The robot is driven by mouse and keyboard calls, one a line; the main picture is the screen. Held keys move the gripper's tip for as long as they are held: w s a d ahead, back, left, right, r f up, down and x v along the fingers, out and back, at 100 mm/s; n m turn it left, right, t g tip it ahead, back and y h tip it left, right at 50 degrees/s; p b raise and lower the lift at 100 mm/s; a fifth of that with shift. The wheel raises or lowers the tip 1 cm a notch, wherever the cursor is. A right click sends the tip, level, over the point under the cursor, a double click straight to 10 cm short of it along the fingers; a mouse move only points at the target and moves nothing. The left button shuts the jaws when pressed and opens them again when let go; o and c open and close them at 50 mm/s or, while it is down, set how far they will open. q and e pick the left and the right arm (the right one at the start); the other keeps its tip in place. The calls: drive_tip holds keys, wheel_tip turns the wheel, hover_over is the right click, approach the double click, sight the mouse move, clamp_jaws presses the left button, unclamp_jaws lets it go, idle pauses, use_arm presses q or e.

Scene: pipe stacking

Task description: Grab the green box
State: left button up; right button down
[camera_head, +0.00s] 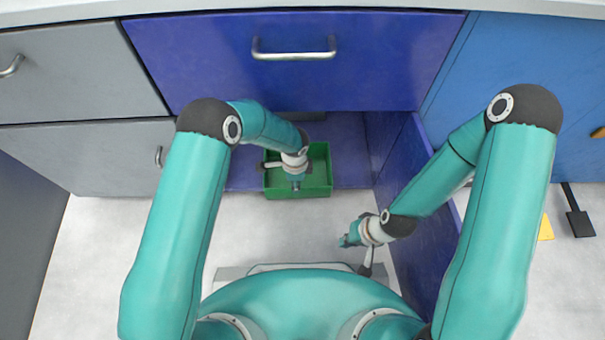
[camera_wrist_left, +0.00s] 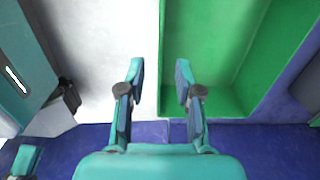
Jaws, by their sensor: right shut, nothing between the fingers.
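The green box (camera_head: 318,191) is an open-topped tray on the floor of the open purple cabinet, at its front edge; it also fills the right half of the left wrist view (camera_wrist_left: 278,45). My left gripper (camera_head: 296,186) is over the box's front side in the head view. In the left wrist view my left gripper (camera_wrist_left: 159,80) is open, with one finger on the box's inner side and the other outside, the box's edge between them. I cannot tell whether they touch it. My right gripper (camera_head: 347,241) is shut and empty, in front of the cabinet, away from the box.
A purple drawer (camera_head: 290,75) with a metal handle is above the box. An open purple door (camera_head: 418,205) stands to the right, beside my right arm. Grey drawers (camera_head: 75,75) are at the left. The pale floor (camera_head: 115,240) is clear at the left.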

use_arm(q)
wheel_tip(320, 180, down, 3)
drive_tip(key=shift+r+b, duration=0.2)
drive_tip(key=shift+b, duration=0.25)
drive_tip(key=f+b, duration=0.2)
drive_tip(key=f, duration=0.1)
drive_tip(key=f+b, duration=0.1)
drive_tip(key=f, duration=0.1)
drive_tip(key=shift+d, duration=0.3)
drive_tip(key=shift+r, duration=0.1)
clamp_jaws()
